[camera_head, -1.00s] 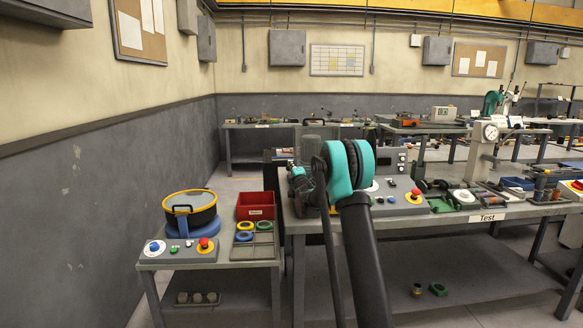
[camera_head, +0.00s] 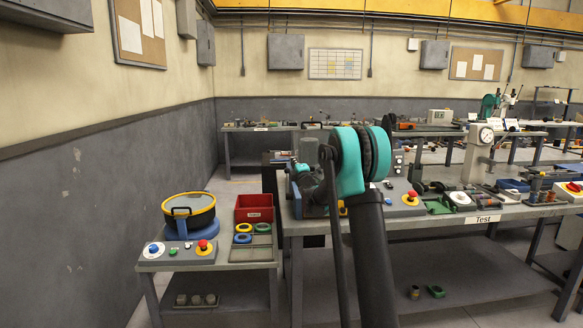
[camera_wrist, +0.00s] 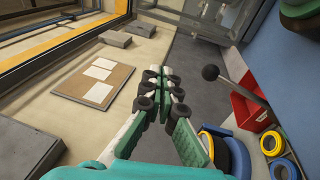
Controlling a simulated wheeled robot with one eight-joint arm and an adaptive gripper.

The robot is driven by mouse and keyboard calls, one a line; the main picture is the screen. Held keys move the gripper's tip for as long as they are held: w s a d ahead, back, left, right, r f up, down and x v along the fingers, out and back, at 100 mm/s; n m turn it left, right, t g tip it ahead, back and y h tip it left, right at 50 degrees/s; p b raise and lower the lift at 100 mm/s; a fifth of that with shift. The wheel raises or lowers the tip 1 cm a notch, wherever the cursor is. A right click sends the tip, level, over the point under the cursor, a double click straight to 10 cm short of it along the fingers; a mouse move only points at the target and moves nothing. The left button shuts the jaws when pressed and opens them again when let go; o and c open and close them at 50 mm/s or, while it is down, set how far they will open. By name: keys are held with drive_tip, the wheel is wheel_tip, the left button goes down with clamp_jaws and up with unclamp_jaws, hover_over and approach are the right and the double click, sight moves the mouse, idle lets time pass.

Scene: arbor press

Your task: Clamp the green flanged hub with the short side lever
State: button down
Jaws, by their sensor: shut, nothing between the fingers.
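My gripper (camera_wrist: 162,95) shows in the wrist view with its dark-padded fingers together and nothing between them. In the head view my arm covers much of the near bench end. A lever with a black ball knob (camera_wrist: 210,72) stands to the right of my fingers in the wrist view, apart from them. I cannot tell for certain that it is the short side lever. At the wrist view's top right edge is a dark green and brown part (camera_wrist: 302,12), cut off; I cannot tell whether it is the green flanged hub. A blue machine (camera_head: 308,202) is partly hidden behind my arm.
A red bin (camera_head: 253,208), blue and yellow rings and a yellow-rimmed pot (camera_head: 188,212) stand on the small left table. A red button (camera_head: 411,198) sits on the bench. A green part (camera_head: 436,291) lies on the shelf below. The left wall is close.

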drive_tip(key=shift+s+d+r, duration=0.15)
drive_tip(key=shift+s+r, duration=0.3)
drive_tip(key=shift+s, duration=0.25)
drive_tip(key=shift+s+d+r, duration=0.15)
drive_tip(key=shift+s+r, duration=0.35)
drive_tip(key=shift+s, duration=0.2)
drive_tip(key=shift+s+d+r, duration=0.15)
drive_tip(key=shift+s+r, duration=0.3)
drive_tip(key=shift+s, duration=0.25)
drive_tip(key=s+d+f+m+g+h, duration=0.25)
drive_tip(key=s+f+m, duration=0.2)
drive_tip(key=s, duration=0.45)
drive_tip(key=s+d+f+m+g+h, duration=0.1)
drive_tip(key=s+d+f+m+g, duration=0.3)
drive_tip(key=s, duration=0.4)
drive_tip(key=s+d+f+m+g+h, duration=0.1)
drive_tip(key=s+d+f+m+h, duration=0.1)
drive_tip(key=s+f+m, duration=0.55)
drive_tip(key=s+a+f+m+g, duration=0.1)
drive_tip(key=s+f, duration=0.4)
drive_tip(key=s, duration=0.6)
drive_tip(key=s+f+m+g+y, duration=0.1)
drive_tip(key=s+f+g, duration=0.3)
drive_tip(key=s, duration=0.7)
drive_tip(key=s+a+f+m+g+y, duration=0.1)
drive_tip(key=s+f+m+g, duration=0.1)
drive_tip(key=s+f, duration=0.4)
drive_tip(key=s+g, duration=0.1)
drive_tip(key=s, duration=0.4)
drive_tip(key=shift+a, duration=0.3)
